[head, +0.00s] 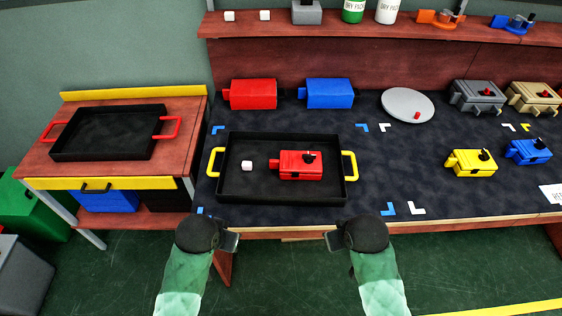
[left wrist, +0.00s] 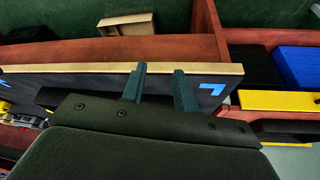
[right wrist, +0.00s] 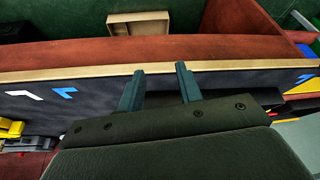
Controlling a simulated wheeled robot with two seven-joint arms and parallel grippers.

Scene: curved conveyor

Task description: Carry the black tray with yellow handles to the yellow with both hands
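The black tray with yellow handles (head: 232,190) lies flat on the dark workbench top. Its left yellow handle (head: 215,162) and right yellow handle (head: 350,165) are both free. Inside it are a small white cube (head: 247,166) and a red box-like part (head: 300,165). My left gripper (head: 232,241) is in front of the bench edge, below the tray; its fingers stand apart with nothing between them in the left wrist view (left wrist: 160,85). My right gripper (head: 332,240) is likewise in front of the edge, open and empty in the right wrist view (right wrist: 160,85).
A red side table (head: 185,165) with yellow edge strips stands left, bearing a black tray with red handles (head: 107,157). Blue (head: 330,93) and red (head: 250,94) parts sit behind the tray. Yellow (head: 470,162) and blue parts lie right. Bare bench lies right of the tray.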

